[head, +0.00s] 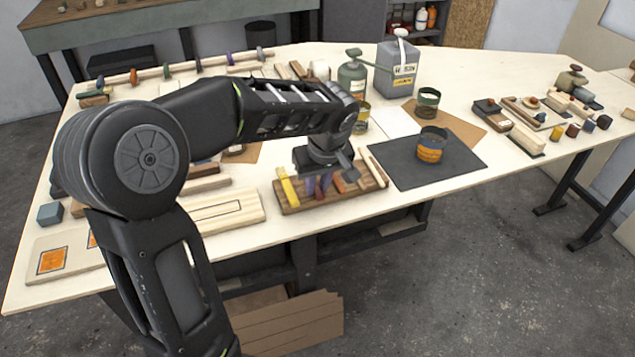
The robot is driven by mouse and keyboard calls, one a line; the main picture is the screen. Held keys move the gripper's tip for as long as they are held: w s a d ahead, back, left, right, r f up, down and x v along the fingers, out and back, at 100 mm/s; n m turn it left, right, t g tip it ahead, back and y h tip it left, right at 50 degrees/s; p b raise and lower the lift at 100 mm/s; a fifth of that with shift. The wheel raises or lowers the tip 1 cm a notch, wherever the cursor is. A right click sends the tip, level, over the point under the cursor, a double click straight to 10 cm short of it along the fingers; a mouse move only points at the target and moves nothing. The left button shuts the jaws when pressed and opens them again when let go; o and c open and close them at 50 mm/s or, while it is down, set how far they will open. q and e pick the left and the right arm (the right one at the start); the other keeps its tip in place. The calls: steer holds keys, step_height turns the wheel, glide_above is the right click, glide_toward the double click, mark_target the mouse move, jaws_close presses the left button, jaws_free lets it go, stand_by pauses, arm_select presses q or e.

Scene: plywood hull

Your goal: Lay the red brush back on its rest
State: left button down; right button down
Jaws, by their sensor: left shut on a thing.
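The rest (291,208) is a brown wooden rack near the front edge of the table. A yellow-handled piece (287,187) and purple and blue pieces lie across it, with a pale strip along its right side. My left gripper (345,172) points down just over the right half of the rack, shut on what seems to be the red brush (338,183). A reddish part shows beneath the jaws. My wrist hides most of the brush, and I cannot tell whether it touches the rack. My right gripper is not in view.
A grey can (397,72) and a green bottle (352,78) stand behind. A pale board (235,211) lies left of the rack. Bare tabletop shows in front of the mat.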

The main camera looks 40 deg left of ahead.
arm_select(q)
steer(key=shift+f+b, duration=0.1)
steer(key=shift+b, duration=0.2)
stand_by(0.5)
steer(key=c, duration=1.2)
jaws_free()
steer(key=shift+c, duration=0.2)
steer(key=v, duration=0.8)
steer(key=shift+b, duration=0.3)
steer(key=shift+f, duration=0.15)
